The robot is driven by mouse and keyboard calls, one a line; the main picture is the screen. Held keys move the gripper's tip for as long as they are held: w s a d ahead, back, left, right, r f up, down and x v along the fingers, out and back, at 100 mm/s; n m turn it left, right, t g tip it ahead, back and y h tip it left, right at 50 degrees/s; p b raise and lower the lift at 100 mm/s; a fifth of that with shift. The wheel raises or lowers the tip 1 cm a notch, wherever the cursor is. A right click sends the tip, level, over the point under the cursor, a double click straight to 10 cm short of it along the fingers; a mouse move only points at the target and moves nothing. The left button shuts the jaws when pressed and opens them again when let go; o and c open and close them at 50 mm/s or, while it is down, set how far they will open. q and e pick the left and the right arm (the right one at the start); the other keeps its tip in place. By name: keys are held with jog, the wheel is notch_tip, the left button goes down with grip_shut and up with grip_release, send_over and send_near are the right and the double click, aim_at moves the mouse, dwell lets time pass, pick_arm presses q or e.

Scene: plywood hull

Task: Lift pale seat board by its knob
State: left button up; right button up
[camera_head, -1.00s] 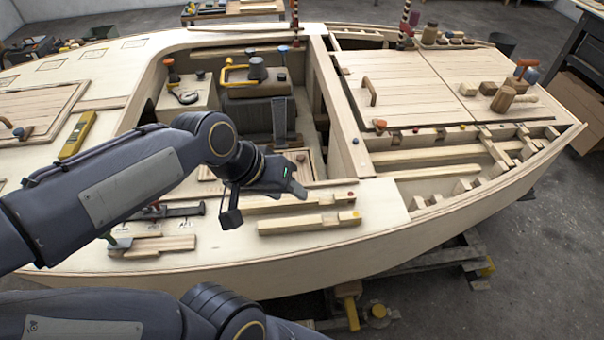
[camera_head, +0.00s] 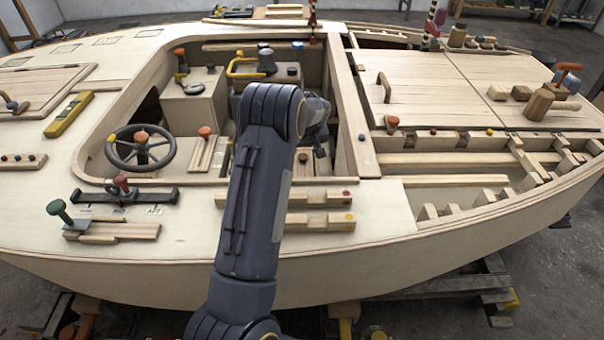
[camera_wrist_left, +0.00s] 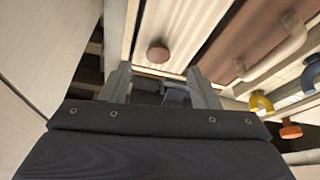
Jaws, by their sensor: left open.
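In the left wrist view, a pale slatted board (camera_wrist_left: 187,28) with a round brown knob (camera_wrist_left: 157,53) lies just beyond my left gripper (camera_wrist_left: 161,84). The gripper's two grey fingers are spread apart, with nothing held between them. The knob is ahead of the fingertips, apart from them. In the head view, my left arm reaches over the near deck into the cockpit and covers part of it. A brown knob (camera_head: 303,157) shows just right of the arm; most of its board is hidden. My right gripper is not in view.
A brown board with a pale handle (camera_wrist_left: 272,52) lies right of the pale board in the wrist view, with yellow (camera_wrist_left: 261,103) and blue hooks beyond. In the head view, a steering wheel (camera_head: 119,155) stands left and a slatted hatch (camera_head: 435,85) lies right. Cockpit walls surround the arm.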

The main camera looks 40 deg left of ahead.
aim_at(304, 157)
pick_arm(q)
jog(key=x, duration=0.6)
jog(key=shift+w+a+f, duration=0.15)
jog(key=shift+w+f, duration=0.05)
jog(key=c, duration=1.2)
